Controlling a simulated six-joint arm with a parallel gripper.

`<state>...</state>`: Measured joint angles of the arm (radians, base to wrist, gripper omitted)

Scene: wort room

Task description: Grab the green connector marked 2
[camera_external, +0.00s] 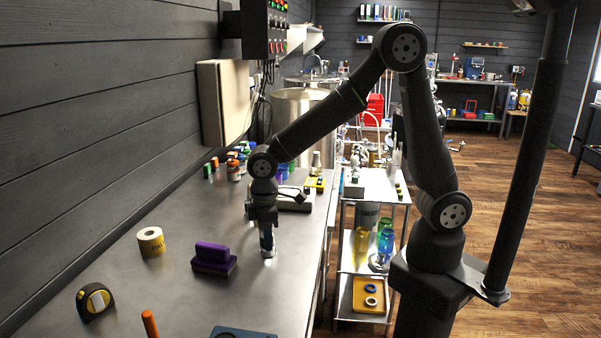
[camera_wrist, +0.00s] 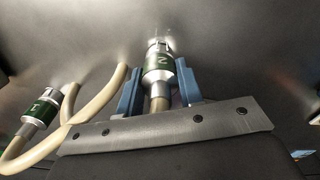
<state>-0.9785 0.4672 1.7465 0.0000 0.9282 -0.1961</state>
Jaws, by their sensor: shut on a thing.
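The green connector marked 2 (camera_wrist: 159,64) is a silver metal fitting with a green band and a pale hose at its near end. In the wrist view it sits between the two blue fingers of my gripper (camera_wrist: 157,82), which is shut on it. In the outside view my gripper (camera_external: 266,222) points down over the steel bench, with the silver end of a fitting showing below it at the bench top. A second green-banded connector, marked 1 (camera_wrist: 39,108), lies to the left in the wrist view, apart from my fingers.
A pale hose (camera_wrist: 97,100) loops left of my gripper. A shelved cart (camera_external: 376,187) stands right of the bench.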

